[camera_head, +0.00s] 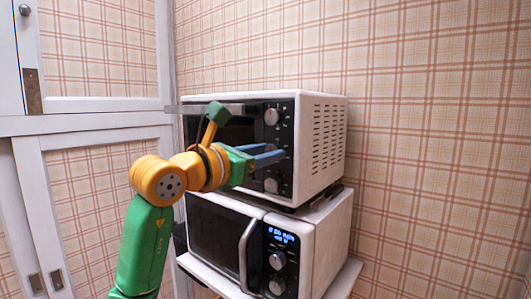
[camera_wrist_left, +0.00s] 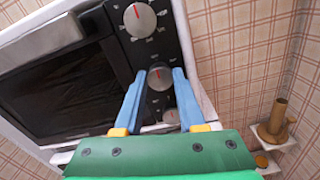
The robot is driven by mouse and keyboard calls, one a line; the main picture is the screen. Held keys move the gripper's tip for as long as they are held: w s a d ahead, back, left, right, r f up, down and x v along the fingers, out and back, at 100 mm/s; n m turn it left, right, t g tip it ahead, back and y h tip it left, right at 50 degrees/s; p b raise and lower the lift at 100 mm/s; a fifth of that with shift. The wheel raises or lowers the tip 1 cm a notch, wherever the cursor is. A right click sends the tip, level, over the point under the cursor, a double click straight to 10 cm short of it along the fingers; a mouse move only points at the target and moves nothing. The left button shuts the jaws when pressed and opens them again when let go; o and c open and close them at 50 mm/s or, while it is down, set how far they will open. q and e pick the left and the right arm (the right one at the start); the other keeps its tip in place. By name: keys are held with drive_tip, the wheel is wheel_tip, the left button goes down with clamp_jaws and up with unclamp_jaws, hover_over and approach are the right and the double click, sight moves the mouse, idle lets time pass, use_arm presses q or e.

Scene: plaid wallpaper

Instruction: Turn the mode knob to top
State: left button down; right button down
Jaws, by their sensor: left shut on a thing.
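A white toaster oven (camera_head: 319,145) with a dark door on its left has a column of three round silver knobs on its black panel. The top knob (camera_head: 272,117) and the bottom knob (camera_head: 271,185) show in the head view. The middle knob (camera_wrist_left: 160,77) shows in the left wrist view with a small red mark near its upper part; in the head view it is hidden by my fingers. My left gripper (camera_wrist_left: 154,75) has its blue fingers closed on the middle knob, one on either side. My right gripper is not in view.
The oven stands on a white microwave (camera_head: 333,232) with a lit blue display and a vertical handle (camera_head: 246,252). White-framed cabinet doors (camera_head: 100,104) stand at left. In the left wrist view, a small shelf holds a brownish cylindrical object (camera_wrist_left: 277,115). Plaid wall lies right of the appliances.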

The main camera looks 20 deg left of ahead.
use_arm(q)
drive_tip(key=shift+m, duration=0.3)
drive_tip(key=m+p, duration=0.1)
drive_tip(key=m, duration=1)
idle(0.4)
drive_tip(key=c, duration=0.5)
unclamp_jaws()
drive_tip(key=shift+d, duration=0.1)
drive_tip(key=shift+f, duration=0.1)
